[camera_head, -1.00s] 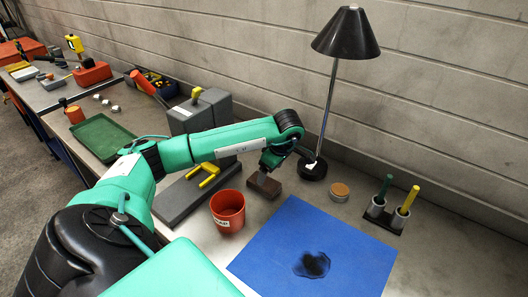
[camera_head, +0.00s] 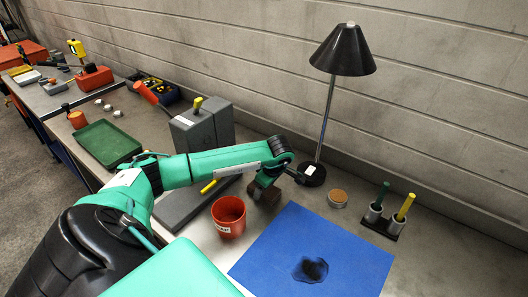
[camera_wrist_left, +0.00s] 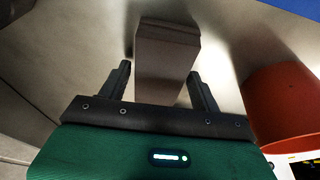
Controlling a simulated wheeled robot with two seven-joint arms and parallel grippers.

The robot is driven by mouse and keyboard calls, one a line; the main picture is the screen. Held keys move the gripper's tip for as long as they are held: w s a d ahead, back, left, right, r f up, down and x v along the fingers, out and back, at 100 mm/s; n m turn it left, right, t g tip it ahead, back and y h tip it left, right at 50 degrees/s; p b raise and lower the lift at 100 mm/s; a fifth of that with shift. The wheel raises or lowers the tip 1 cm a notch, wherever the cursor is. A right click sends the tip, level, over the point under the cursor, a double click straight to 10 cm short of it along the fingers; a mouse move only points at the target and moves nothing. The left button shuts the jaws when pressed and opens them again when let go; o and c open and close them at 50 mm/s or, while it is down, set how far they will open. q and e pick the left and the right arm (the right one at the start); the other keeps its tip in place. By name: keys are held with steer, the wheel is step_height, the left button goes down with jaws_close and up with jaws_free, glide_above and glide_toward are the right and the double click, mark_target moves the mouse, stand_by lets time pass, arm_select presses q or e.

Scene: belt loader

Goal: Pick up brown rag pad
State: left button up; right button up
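The brown rag pad (camera_head: 264,194) looks like a small brown block on the grey bench, between the red cup and the lamp base. In the left wrist view the pad (camera_wrist_left: 166,52) lies between the two fingers. My left gripper (camera_head: 267,181) points down over it, and in the wrist view its fingers (camera_wrist_left: 162,80) stand apart on either side of the block, with narrow gaps. Contact is not clear. The gripper hides part of the pad in the head view. My right gripper is not in view.
A red cup (camera_head: 229,216) stands close left of the pad. A black lamp (camera_head: 314,174) stands behind it. A blue mat (camera_head: 310,240) with a dark stain lies to the right. A round tan-topped tin (camera_head: 338,198) and a holder (camera_head: 383,222) stand farther right.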

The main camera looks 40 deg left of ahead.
arm_select(q)
steer(key=c, duration=0.6)
steer(key=shift+c, duration=0.2)
steer(key=shift+r, duration=0.15)
steer(key=shift+r+b, duration=0.3)
steer(key=shift+r, duration=0.35)
step_height(320, 180, up, 18)
steer(key=b, duration=0.3)
steer(key=shift+r, duration=0.25)
